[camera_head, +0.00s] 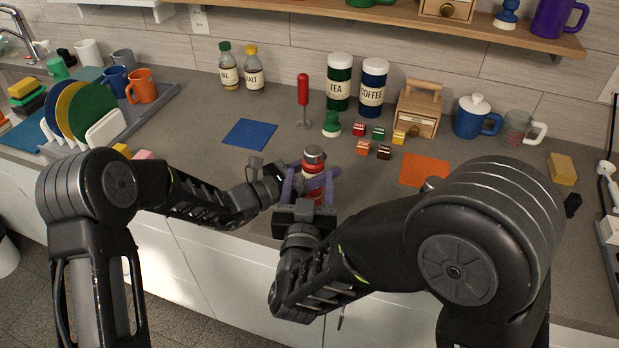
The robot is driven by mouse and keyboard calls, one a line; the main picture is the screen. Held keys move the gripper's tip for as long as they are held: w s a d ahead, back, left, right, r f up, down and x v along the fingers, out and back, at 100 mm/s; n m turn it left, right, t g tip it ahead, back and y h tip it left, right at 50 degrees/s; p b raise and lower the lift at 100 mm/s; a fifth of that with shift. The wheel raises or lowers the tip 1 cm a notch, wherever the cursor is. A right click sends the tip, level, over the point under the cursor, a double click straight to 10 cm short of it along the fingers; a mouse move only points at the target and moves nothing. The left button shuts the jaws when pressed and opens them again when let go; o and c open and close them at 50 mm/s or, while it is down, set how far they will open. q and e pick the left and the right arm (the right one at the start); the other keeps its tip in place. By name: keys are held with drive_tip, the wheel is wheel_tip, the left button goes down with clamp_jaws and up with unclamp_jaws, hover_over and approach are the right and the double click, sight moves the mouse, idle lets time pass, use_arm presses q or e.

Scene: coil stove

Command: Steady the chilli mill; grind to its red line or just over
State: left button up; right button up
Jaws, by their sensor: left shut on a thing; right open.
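The chilli mill (313,168) is red with a grey top and stands upright near the front edge of the counter. My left gripper (318,181) comes in from the left and is shut on the mill's body. My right gripper (309,186) comes from the front, open, with its purple fingers on either side of the mill. The fingers hide much of the mill's lower part. I cannot make out a red line on it or how far it is turned.
A blue mat (250,133) lies behind left and an orange mat (425,170) to the right. Several small spice boxes (363,147), a green piece (332,124) and a red whisk-like tool (303,100) stand behind the mill. A dish rack (140,118) is at the left.

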drive_tip(key=w+r+y, duration=0.1)
drive_tip(key=w+r+n+y, duration=0.1)
drive_tip(key=w, duration=0.1)
drive_tip(key=w+d+r+t+y, duration=0.1)
drive_tip(key=shift+w+y, duration=0.3)
drive_tip(key=shift+y, duration=0.1)
drive_tip(key=n+g+y, duration=0.7)
drive_tip(key=n+y, duration=0.2)
drive_tip(key=y, duration=0.2)
approach(320, 156)
drive_tip(key=shift+w+a+f, duration=0.1)
drive_tip(key=shift+a, duration=0.15)
drive_tip(key=x, duration=1.2)
drive_tip(key=shift+w, duration=0.15)
drive_tip(key=shift+d, duration=0.1)
drive_tip(key=shift+c, duration=0.6)
